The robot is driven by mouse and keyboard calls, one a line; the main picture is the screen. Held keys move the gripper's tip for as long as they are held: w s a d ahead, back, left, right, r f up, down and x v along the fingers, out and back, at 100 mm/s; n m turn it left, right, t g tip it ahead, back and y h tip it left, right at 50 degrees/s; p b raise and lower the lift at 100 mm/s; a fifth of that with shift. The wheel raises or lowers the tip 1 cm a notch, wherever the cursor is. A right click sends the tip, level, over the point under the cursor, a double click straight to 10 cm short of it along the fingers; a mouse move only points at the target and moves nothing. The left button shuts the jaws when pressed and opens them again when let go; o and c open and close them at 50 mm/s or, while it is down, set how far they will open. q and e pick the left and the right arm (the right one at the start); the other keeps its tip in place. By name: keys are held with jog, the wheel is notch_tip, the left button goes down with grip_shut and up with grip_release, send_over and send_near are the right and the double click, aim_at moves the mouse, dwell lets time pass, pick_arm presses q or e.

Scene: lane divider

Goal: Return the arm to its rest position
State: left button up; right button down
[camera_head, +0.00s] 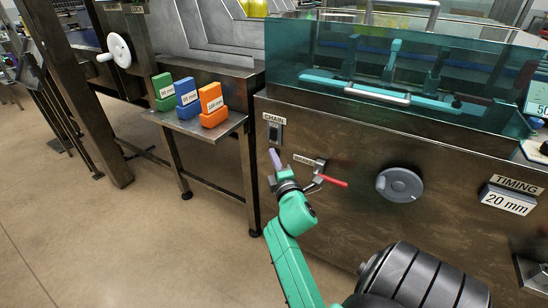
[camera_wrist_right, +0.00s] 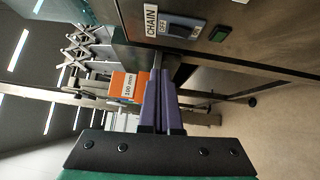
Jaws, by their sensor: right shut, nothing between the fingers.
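My right arm (camera_head: 290,262), green with a dark wrist, comes up from the bottom of the head view. Its gripper (camera_head: 275,158) has purple fingers and stands just in front of the machine's front panel, below the CHAIN switch (camera_head: 275,131) and left of the red-handled BRAKE lever (camera_head: 331,180). In the right wrist view the two purple fingers (camera_wrist_right: 158,98) lie together, shut and empty. The CHAIN switch (camera_wrist_right: 178,27) also shows there, above the fingers. I cannot tell whether the fingertips touch the panel. My left gripper is not in view.
A small side table (camera_head: 183,122) holds a green block (camera_head: 164,88), a blue block (camera_head: 187,95) and an orange block (camera_head: 212,100). A grey knob (camera_head: 399,185) and a TIMING 20 mm plate (camera_head: 508,199) are on the panel. Open floor (camera_head: 130,235) lies to the left.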

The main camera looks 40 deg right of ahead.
jog(key=shift+s+f, duration=0.1)
jog(key=shift+s, duration=0.1)
dwell(0.4)
